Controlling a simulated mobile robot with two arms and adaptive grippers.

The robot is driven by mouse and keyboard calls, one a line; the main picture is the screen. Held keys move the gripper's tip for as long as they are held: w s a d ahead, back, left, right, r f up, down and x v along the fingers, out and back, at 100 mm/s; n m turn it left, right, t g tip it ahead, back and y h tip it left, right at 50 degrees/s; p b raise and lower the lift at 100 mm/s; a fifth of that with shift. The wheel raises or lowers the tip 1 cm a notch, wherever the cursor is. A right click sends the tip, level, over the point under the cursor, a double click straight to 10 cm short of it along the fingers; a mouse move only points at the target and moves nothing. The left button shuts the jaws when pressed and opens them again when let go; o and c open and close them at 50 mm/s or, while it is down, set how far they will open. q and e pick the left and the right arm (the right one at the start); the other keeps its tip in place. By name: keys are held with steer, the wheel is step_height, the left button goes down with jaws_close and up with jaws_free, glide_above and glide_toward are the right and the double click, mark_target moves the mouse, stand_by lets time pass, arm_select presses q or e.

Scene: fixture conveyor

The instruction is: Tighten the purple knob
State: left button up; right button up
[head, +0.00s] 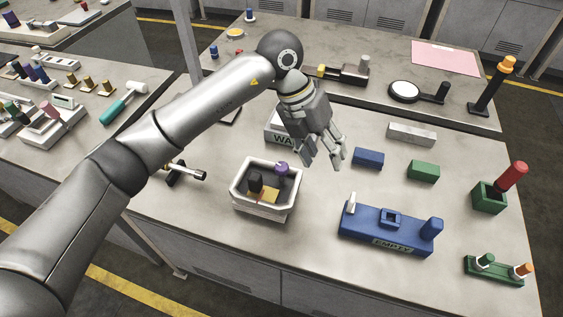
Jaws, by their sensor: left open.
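The purple knob (282,168) stands at the back right inside a white open-topped tray (236,190) on the front table. A dark block on a tan piece sits beside it in the tray. My left gripper (322,164) is open and empty, above the table to the right of the knob and apart from it in the picture. Its fingers point down. The knob's lower part is hard to make out. My right gripper is not in view.
A blue fixture (362,228) marked EMPTY stands right of the tray. Blue (368,158) and green (423,171) blocks lie behind it. A box partly lettered "WA" (275,134) sits behind the tray. A black-and-silver tool (187,174) lies to its left. The table in front of the tray is clear.

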mark_target(281, 166)
arm_select(q)
steer(key=w+a+r+n+t+y, duration=0.1)
steer(key=w+a+y, duration=0.35)
steer(key=a, duration=0.35)
step_height(281, 166, down, 10)
steer(key=p, duration=0.3)
steer(key=shift+s+a+f, duration=0.15)
steer(key=shift+f, duration=0.05)
steer(key=shift+c, duration=0.3)
steer(key=c, duration=1)
steer(key=shift+o, duration=0.2)
